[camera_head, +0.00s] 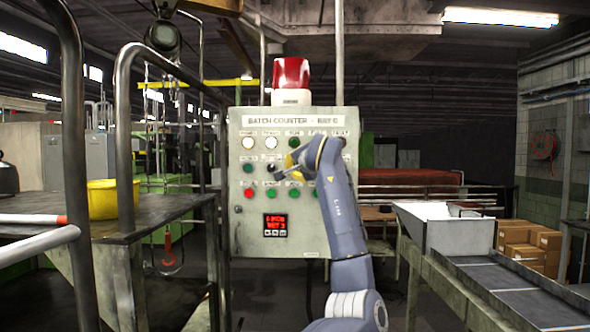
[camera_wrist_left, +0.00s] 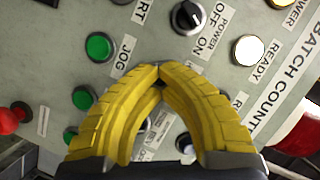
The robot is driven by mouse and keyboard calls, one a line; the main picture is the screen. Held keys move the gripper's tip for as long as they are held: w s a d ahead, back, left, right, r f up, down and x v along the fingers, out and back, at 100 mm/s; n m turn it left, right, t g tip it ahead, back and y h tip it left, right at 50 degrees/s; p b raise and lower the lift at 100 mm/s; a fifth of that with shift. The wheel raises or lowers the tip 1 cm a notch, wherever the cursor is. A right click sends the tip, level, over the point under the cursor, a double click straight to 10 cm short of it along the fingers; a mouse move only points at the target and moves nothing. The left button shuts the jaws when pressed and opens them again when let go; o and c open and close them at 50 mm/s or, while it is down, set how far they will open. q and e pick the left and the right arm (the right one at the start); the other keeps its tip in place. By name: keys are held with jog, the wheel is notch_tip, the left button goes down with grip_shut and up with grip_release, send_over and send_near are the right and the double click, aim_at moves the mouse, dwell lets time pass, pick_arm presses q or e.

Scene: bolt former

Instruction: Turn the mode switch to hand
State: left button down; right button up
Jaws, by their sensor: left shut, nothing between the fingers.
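The grey control panel (camera_head: 240,205), lettered BATCH COUNTER, stands upright ahead of me. My left gripper (camera_head: 279,174) is at the panel's middle rows in the head view. In the left wrist view its yellow fingers (camera_wrist_left: 158,70) are shut tip to tip, with nothing between them. A black rotary knob (camera_wrist_left: 187,17) labelled POWER OFF/ON sits beyond the fingertips, apart from them. Part of another dark control (camera_wrist_left: 185,143) shows between and behind the fingers. Its label is mostly hidden, and I cannot tell whether it is the mode switch. My right gripper is not in view.
A lit READY button (camera_wrist_left: 247,50) and a green JOG button (camera_wrist_left: 100,47) lie near the fingers. A red button (camera_wrist_left: 10,118) sticks out farther left. A railing (camera_head: 125,130) stands left and a conveyor (camera_head: 490,280) right.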

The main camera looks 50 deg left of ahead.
pick_arm(q)
jog(key=shift+w+r, duration=0.1)
jog(key=c, duration=1.8)
grip_release()
jog(key=o, duration=0.4)
jog(key=shift+w+d, duration=0.1)
jog(key=shift+w, duration=0.05)
jog(key=shift+o, duration=1.2)
jog(key=v, duration=1.2)
